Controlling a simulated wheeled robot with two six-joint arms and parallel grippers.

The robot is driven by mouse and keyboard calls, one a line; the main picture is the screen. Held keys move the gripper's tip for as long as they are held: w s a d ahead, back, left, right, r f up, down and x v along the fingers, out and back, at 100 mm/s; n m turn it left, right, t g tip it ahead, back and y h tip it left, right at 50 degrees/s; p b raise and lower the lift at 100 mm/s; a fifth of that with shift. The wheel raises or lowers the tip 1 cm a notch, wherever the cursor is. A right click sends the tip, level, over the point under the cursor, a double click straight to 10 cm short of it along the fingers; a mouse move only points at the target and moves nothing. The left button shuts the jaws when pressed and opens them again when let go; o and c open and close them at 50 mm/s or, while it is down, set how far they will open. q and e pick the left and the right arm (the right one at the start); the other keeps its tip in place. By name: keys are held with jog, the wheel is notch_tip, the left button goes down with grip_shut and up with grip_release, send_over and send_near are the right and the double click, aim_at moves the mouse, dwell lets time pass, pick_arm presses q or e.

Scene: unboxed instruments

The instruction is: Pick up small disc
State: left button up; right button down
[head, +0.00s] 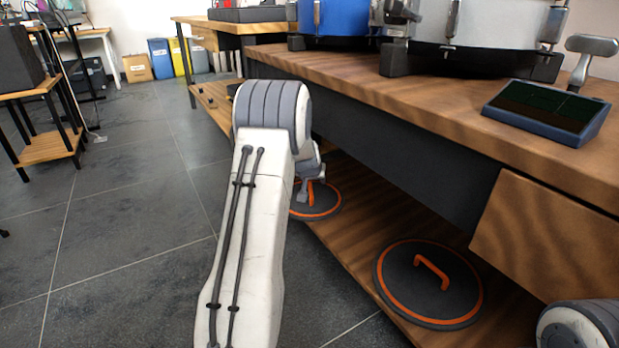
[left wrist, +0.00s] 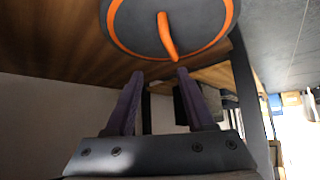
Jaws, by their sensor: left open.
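The small disc (head: 326,200) lies on the low wooden shelf under the bench. It is dark grey with an orange ring and an upright orange handle, and my left arm partly covers it in the head view. It also fills the top of the left wrist view (left wrist: 200,22), its handle (left wrist: 165,37) reaching toward the gap between my fingertips. My left gripper (left wrist: 160,74) is open and empty there, fingers apart, close to the handle. In the head view the left gripper (head: 311,172) shows only partly, just above the disc. My right gripper is out of view.
A larger, similar disc (head: 405,295) lies nearer on the same shelf (head: 350,235). The bench top (head: 420,95) overhangs the shelf and carries large drums and a small dark panel (head: 548,108). A wooden drawer front (head: 545,235) is at the right.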

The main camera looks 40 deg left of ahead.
aim_at(309, 183)
pick_arm(q)
jog(key=a, duration=0.3)
jog(key=shift+w+f, duration=0.25)
jog(key=shift+w, duration=0.1)
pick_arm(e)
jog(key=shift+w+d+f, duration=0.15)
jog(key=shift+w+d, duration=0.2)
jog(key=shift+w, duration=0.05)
pick_arm(q)
jog(key=shift+a, duration=0.1)
jog(key=shift+w+a+f, duration=0.2)
jog(key=shift+w+f, duration=0.1)
jog(key=shift+f, duration=0.15)
jog(key=p+x, duration=0.4)
jog(key=x, duration=0.3)
jog(key=shift+w+a, duration=0.2)
jog(key=shift+p+x, duration=0.65)
jog(key=shift+x, duration=0.25)
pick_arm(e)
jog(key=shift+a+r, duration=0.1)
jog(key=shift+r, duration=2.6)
pick_arm(q)
jog(key=shift+f, duration=0.15)
grip_shut()
